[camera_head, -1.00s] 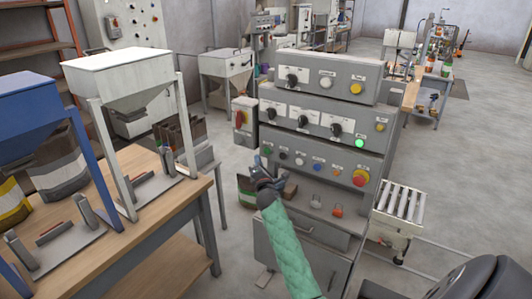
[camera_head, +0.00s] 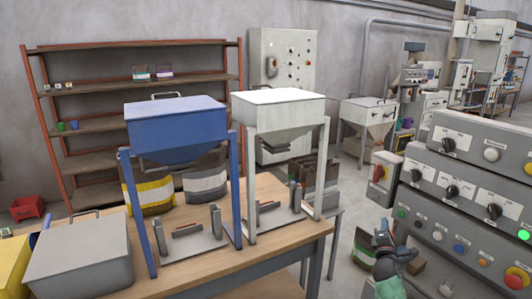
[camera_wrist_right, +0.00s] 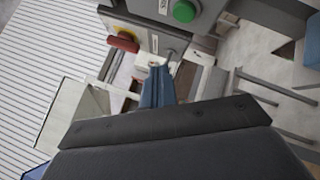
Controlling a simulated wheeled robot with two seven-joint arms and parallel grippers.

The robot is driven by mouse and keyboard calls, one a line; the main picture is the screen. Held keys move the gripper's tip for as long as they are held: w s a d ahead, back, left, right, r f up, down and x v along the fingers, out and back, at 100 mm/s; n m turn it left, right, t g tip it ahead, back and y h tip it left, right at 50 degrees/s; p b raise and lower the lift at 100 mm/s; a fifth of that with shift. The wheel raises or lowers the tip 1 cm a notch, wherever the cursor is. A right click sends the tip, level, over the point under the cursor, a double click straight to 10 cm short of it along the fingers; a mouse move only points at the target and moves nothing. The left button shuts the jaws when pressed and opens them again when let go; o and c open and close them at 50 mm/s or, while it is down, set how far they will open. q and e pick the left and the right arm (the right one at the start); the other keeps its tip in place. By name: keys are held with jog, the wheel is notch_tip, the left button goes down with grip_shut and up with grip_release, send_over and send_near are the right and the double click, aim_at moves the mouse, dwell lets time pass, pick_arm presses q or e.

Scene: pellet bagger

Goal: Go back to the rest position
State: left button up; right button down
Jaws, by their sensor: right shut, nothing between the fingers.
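My right gripper (camera_head: 383,232) shows in the head view at the lower right, in front of the left side of the grey control console (camera_head: 418,222). Its fingers are shut with nothing between them. In the right wrist view the closed blue-grey fingers (camera_wrist_right: 158,85) point away from the camera, and a green button (camera_wrist_right: 185,11) on a grey panel shows above them. Part of my green-sleeved right forearm shows at the bottom edge of the head view. My left gripper is in neither current view.
A wooden table (camera_head: 283,262) holds a blue hopper (camera_head: 176,128), a white hopper (camera_head: 279,110) and a grey lidded box (camera_head: 80,255). Filled bags stand behind the hoppers. A shelf rack (camera_head: 135,62) stands at the wall. Floor shows between table and console.

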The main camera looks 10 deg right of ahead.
notch_tip(320, 180, down, 11)
jog(key=a+m+g, duration=0.2)
jog(key=m+g, duration=0.4)
jog(key=m, duration=0.9)
jog(key=s+a+f+m+g+y, duration=0.2)
jog(key=s+a+f+g+y, duration=0.1)
jog(key=s+a+f, duration=0.65)
jog(key=s+a+f+m+g+y, duration=0.1)
jog(key=s+a+f+g+y, duration=0.2)
jog(key=a+f, duration=0.7)
jog(key=s+a+f+g+y, duration=0.1)
jog(key=s+a+f, duration=0.3)
jog(key=s+f, duration=0.5)
jog(key=s+a+f+g+y, duration=0.15)
jog(key=s+a+f, duration=0.25)
jog(key=s+f, duration=0.5)
pick_arm(q)
jog(key=shift+s+d+r, duration=0.1)
jog(key=shift+d+r, duration=0.2)
jog(key=shift+r, duration=0.5)
pick_arm(e)
jog(key=s+a+f+g, duration=0.1)
jog(key=s+f, duration=0.2)
jog(key=s, duration=0.8)
jog(key=s+a+f+n+g, duration=0.1)
jog(key=s+f, duration=0.3)
jog(key=s, duration=0.8)
jog(key=shift+s+a+f+g, duration=0.2)
jog(key=shift+s+a+g, duration=0.1)
jog(key=shift+a+g, duration=0.35)
